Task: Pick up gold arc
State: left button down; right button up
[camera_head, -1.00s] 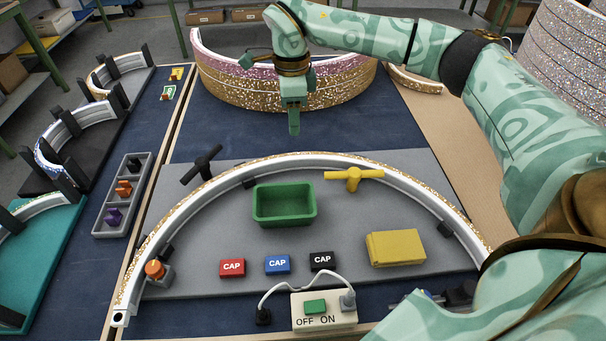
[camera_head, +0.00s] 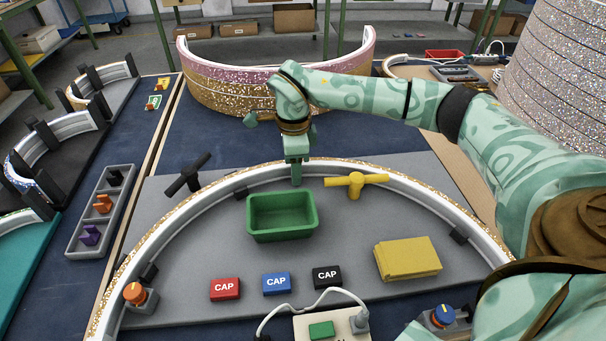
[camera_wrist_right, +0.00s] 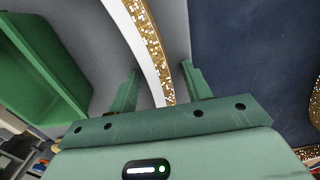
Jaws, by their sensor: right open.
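A large curved arc (camera_head: 225,190) with a white inner face and gold glitter on its outer side stands on the grey mat in the head view. My right gripper (camera_head: 297,181) hangs at the far middle of this arc, pointing down. In the right wrist view, the open jaws (camera_wrist_right: 160,86) have one finger on each side of the arc (camera_wrist_right: 150,42), with the white face and gold glitter between them. The fingers look apart from the arc; their height against it is hard to tell. My left gripper is not in view.
A green bin (camera_head: 282,218) sits just inside the arc, close to my right gripper. A yellow T-handle (camera_head: 356,184), a black handle (camera_head: 188,176), a yellow block (camera_head: 408,259) and CAP blocks (camera_head: 276,283) are nearby. A pink-and-gold curved stack (camera_head: 220,80) stands behind.

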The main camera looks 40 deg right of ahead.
grip_shut()
jog(key=shift+r, duration=0.15)
